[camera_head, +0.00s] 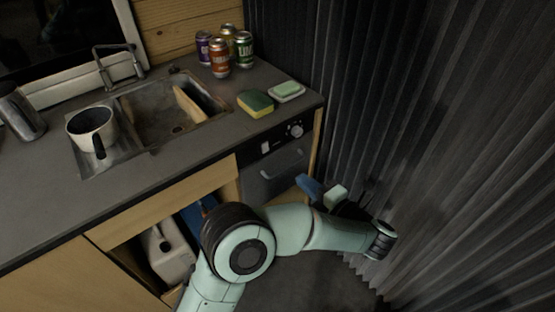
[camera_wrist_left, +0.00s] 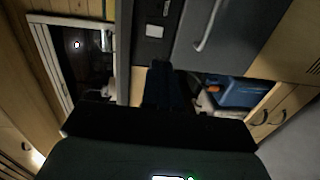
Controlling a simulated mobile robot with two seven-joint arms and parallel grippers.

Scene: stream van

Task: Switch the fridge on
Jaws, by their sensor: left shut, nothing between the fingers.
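The fridge (camera_head: 268,178) is a dark-fronted unit built in under the right end of the counter, with a pale curved handle. Its black control strip carries a small white switch (camera_head: 265,148) and a round knob (camera_head: 297,130). In the left wrist view the switch (camera_wrist_left: 154,31) shows as a pale rectangle above the fingers, beside the fridge front (camera_wrist_left: 225,45). My left gripper (camera_head: 303,180) is shut and empty, in front of the fridge and below the control strip. Its dark fingers also show in the wrist view (camera_wrist_left: 160,68), apart from the switch. My right gripper is out of view.
A sponge (camera_head: 255,103), a soap dish (camera_head: 286,92) and several cans (camera_head: 219,58) stand on the counter above. A pleated dark curtain (camera_head: 420,120) closes the right side. A pale canister (camera_head: 168,252) sits in the open cabinet.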

